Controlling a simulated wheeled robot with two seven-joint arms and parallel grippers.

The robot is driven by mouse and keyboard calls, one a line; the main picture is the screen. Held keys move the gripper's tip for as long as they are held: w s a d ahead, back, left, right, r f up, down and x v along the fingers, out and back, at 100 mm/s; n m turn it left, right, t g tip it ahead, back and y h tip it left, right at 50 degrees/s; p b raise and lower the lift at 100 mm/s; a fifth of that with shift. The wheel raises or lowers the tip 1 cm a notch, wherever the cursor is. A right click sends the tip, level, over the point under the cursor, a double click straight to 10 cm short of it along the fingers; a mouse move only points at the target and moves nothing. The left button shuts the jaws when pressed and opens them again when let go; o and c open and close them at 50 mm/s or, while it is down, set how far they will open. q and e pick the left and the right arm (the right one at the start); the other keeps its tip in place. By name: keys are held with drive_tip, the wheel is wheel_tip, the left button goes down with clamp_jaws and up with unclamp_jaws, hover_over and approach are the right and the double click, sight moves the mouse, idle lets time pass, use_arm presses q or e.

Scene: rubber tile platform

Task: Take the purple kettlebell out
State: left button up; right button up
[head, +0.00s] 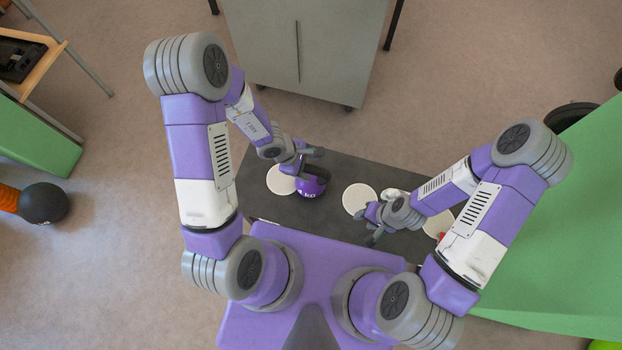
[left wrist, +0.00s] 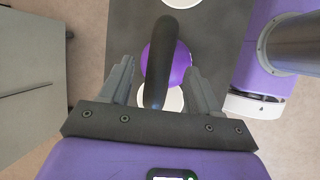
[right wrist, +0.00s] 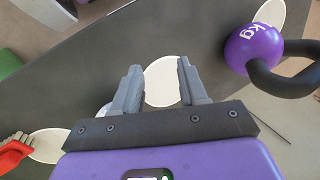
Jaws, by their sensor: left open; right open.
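The purple kettlebell (head: 314,185) stands on the dark platform (head: 330,218), with white lettering on its ball and a thick black handle. My left gripper (head: 309,156) is at its handle in the head view. In the left wrist view the black handle (left wrist: 159,62) lies between the open fingers, with the purple ball (left wrist: 182,66) behind it; I cannot tell whether a finger touches. My right gripper (head: 372,228) is open and empty over the platform. In the right wrist view the kettlebell (right wrist: 254,48) is at the right, apart from the right fingers (right wrist: 158,66).
White round discs lie on the platform, one left of the kettlebell (head: 280,180) and one right of it (head: 358,199). A brush with a red part (right wrist: 12,153) lies on another disc (right wrist: 50,145). A grey cabinet (head: 300,45) stands behind. A black ball (head: 44,203) is on the floor at left.

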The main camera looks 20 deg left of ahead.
use_arm(q)
drive_tip(key=x, duration=0.1)
drive_tip(key=b+x, duration=0.1)
drive_tip(key=x, duration=0.1)
drive_tip(key=b+x, duration=0.1)
drive_tip(key=x, duration=0.1)
drive_tip(key=shift+a+f, duration=0.15)
drive_tip(key=shift+a, duration=0.2)
use_arm(e)
wheel_tip(320, 180, down, 3)
drive_tip(key=shift+r, duration=0.1)
use_arm(q)
drive_tip(key=shift+w+d+f, duration=0.1)
drive_tip(key=shift+d+f, duration=0.05)
drive_tip(key=shift+f, duration=0.1)
clamp_jaws()
idle(0.5)
drive_tip(key=shift+w+d+r, duration=0.1)
drive_tip(key=shift+w+r, duration=0.1)
drive_tip(key=shift+r, duration=0.05)
